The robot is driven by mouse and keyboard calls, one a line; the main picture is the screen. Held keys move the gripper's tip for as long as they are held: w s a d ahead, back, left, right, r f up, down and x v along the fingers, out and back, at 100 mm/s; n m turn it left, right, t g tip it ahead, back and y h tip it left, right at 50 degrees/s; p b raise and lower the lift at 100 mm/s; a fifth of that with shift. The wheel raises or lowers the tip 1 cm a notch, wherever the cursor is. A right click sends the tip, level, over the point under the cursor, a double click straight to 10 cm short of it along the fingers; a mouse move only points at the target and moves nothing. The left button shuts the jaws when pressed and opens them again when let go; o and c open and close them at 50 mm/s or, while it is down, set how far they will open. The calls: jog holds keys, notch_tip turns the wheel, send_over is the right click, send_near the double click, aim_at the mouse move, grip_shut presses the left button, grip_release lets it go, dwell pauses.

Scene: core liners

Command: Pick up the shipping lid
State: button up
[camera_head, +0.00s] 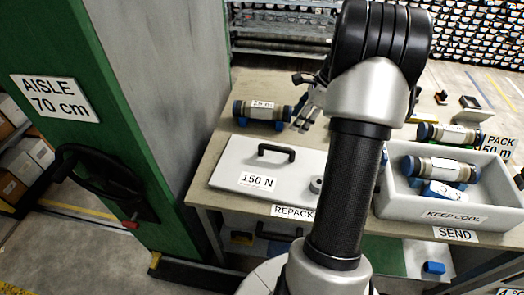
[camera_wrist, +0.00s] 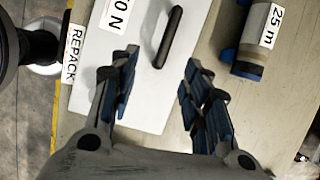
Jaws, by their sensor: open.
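The shipping lid (camera_head: 228,168) is a flat pale panel with a black bar handle (camera_head: 277,151) and a "150 N" label. It lies on the table at the REPACK sign, left of my arm. The lid (camera_wrist: 148,95) and its handle (camera_wrist: 169,37) also show in the wrist view. My gripper (camera_head: 304,101) is open and empty, near the lid's far right side. In the wrist view its fingertips (camera_wrist: 151,72) spread over the lid's edge, with the handle ahead between them. My arm hides part of the table right of the lid.
A core tube (camera_head: 262,112) labelled 25 m lies behind the lid. A grey KEEP COOL box (camera_head: 395,207) at right holds a core tube (camera_head: 440,169) and a blue-white pack. Another tube (camera_head: 448,133) lies behind the box. A green pillar (camera_head: 130,215) stands left of the table.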

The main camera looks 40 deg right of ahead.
notch_tip(320, 180, down, 2)
jog(key=d+m, duration=0.2)
jog(key=b, duration=0.4)
send_near(283, 149)
jog(key=x, duration=0.5)
jog(key=shift+s+d+f, duration=0.15)
jog(key=shift+s+d, duration=0.05)
jog(key=shift+d, duration=0.15)
jog(key=shift+w+b+x, duration=0.15)
jog(key=shift+b+x, duration=0.45)
jog(key=shift+x, duration=0.9)
jog(key=shift+w+b+x, duration=0.15)
jog(key=shift+b+x, duration=0.45)
jog(key=shift+x, duration=0.95)
jog(key=shift+r, duration=0.2)
jog(key=shift+c, duration=0.5)
grip_shut()
